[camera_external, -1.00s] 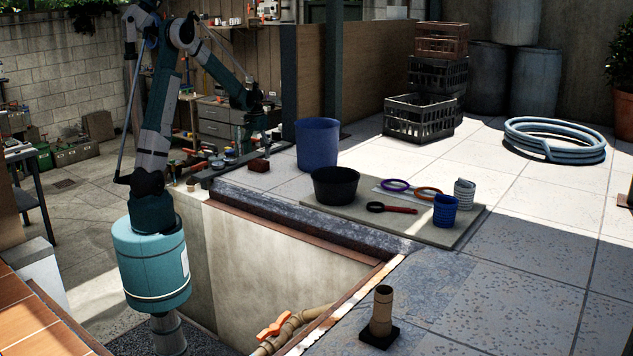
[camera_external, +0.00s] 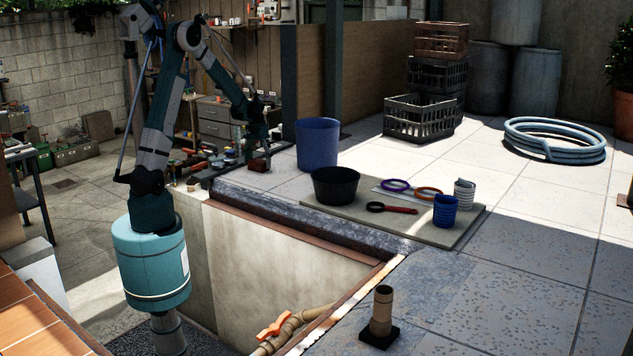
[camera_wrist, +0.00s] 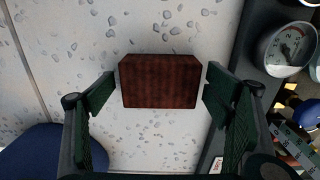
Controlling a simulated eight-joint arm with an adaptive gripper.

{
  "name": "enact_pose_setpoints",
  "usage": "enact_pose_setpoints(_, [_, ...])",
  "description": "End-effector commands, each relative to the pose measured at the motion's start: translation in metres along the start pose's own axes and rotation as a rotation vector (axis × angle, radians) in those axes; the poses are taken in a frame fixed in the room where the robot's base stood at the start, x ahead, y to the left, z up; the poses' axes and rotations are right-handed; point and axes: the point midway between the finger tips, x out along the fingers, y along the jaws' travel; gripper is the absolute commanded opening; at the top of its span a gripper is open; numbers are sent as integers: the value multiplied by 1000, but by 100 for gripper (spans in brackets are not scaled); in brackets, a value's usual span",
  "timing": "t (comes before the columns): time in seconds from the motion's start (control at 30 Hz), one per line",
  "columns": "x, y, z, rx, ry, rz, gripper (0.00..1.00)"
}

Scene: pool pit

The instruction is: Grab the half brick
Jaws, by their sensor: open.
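The half brick (camera_wrist: 160,82) is a dark red-brown block. In the wrist view it lies on the pale speckled paving, between the two green finger pads of my gripper (camera_wrist: 161,98). The fingers stand apart, one on each side of it, with a visible gap at the left; the right pad is very close to it. In the external view the half brick (camera_external: 259,164) is small, just below my gripper (camera_external: 255,155), at the far edge of the pit. From there I cannot tell whether the fingers touch it.
A blue bucket (camera_external: 318,144) stands close to the right of the brick; its rim also shows in the wrist view (camera_wrist: 45,150). A gauge (camera_wrist: 287,48) and tools lie on a dark strip at right. A black bowl (camera_external: 335,186) is nearer the camera.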

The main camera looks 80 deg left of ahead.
Motion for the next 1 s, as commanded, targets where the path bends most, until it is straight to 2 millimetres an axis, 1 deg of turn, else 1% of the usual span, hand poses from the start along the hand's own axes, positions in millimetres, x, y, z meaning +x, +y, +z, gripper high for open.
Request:
enact_pose_setpoints(0.3, [0, 0, 0, 0, 0, 0, 78])
enact_pose_setpoints(0.6, [0, 0, 0, 0, 0, 0, 39])
enact_pose_setpoints(0.87, [-1, 0, 0, 0, 0, 0, 37])
enact_pose_setpoints(1.0, [-4, 0, 0, 0, 0, 0, 37])
